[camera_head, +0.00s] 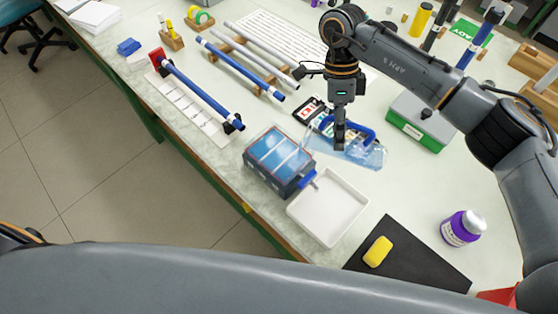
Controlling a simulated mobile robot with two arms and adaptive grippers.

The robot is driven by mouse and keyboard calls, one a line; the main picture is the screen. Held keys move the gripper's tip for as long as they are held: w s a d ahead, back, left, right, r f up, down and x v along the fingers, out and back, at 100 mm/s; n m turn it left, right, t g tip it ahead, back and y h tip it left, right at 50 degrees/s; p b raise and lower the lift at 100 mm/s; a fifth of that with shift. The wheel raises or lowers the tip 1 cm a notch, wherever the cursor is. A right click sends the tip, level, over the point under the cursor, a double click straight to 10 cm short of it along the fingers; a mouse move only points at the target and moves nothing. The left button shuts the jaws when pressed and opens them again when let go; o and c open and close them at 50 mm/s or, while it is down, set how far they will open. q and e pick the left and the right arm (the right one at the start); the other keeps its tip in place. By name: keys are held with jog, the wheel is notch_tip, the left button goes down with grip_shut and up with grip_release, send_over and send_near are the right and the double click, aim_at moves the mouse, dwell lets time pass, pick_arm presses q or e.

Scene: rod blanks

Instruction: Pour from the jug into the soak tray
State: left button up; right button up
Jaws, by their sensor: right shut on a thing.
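The jug (368,155) is clear with pale blue showing in it and has a blue handle. It is just behind the white soak tray (327,207). My right gripper (339,142) comes down from above and is shut on the jug's handle. The gripper hides part of the jug, and I cannot tell whether it touches the table. The soak tray is shallow, looks empty and lies near the table's front edge. My left gripper is not in view.
A dark box with a blue top (279,155) stands beside the tray on its left. A black mat (410,262) with a yellow block (378,251) lies to the right, near a purple bottle (462,228). A green-and-grey case (419,122) stands behind. Rods (200,95) lie at left.

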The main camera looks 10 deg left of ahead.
dwell(0.7)
jog(key=shift+a+r+h, duration=0.15)
jog(key=shift+r+h, duration=0.05)
jog(key=shift+h, duration=0.1)
dwell(0.7)
jog(key=shift+a+r+h, duration=0.2)
jog(key=shift+r+h, duration=0.05)
jog(key=shift+h, duration=0.05)
dwell(0.7)
